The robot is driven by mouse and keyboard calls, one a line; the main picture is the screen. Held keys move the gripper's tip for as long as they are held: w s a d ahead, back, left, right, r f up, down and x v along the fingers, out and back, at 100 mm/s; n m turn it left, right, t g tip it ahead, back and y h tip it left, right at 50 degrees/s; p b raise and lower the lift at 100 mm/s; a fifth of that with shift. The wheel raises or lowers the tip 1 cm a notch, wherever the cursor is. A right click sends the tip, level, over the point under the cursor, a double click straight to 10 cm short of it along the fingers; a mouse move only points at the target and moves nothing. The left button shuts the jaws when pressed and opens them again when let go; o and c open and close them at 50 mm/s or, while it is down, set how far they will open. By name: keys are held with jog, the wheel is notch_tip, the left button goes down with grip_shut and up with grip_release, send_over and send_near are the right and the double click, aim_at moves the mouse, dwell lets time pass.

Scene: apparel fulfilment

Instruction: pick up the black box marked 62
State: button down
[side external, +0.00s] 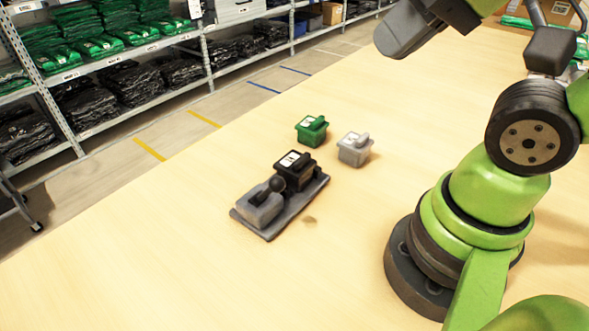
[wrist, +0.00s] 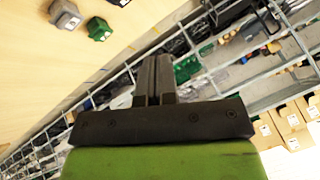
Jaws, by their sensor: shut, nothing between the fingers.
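A black box (side external: 294,170) with a white label on top sits on the far end of a dark grey tray (side external: 272,232) in the side view. Its label is too small to read surely. A grey box (side external: 260,207) sits on the tray's near end, with a dark rounded knob between the two. In the wrist view, a dark piece that may be the black box (wrist: 120,2) is cut by the top edge. My gripper (wrist: 158,62) is shut and empty, its fingers together, pointing away from the boxes towards the shelves. Its fingertips do not show in the side view.
A green box (side external: 311,131) and a light grey box (side external: 355,149) stand on the table behind the tray. The wooden table (side external: 130,270) is clear around them. Shelves (side external: 130,60) with green and black packed garments stand beyond the table's far edge and an aisle.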

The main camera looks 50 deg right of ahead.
jog(key=shift+c, duration=0.4)
grip_release()
jog(key=n+g+h, duration=0.2)
jog(key=n+g, duration=0.2)
jog(key=g, duration=0.3)
send_over(295, 162)
jog(key=w+d, duration=0.1)
jog(key=d, duration=0.1)
notch_tip(295, 162, down, 16)
jog(key=f, duration=0.5)
jog(key=shift+w+f, duration=0.25)
jog(key=shift+f, duration=0.05)
jog(key=shift+s+a+f, duration=0.1)
jog(key=shift+a+f, duration=0.05)
jog(key=shift+f, duration=2.65)
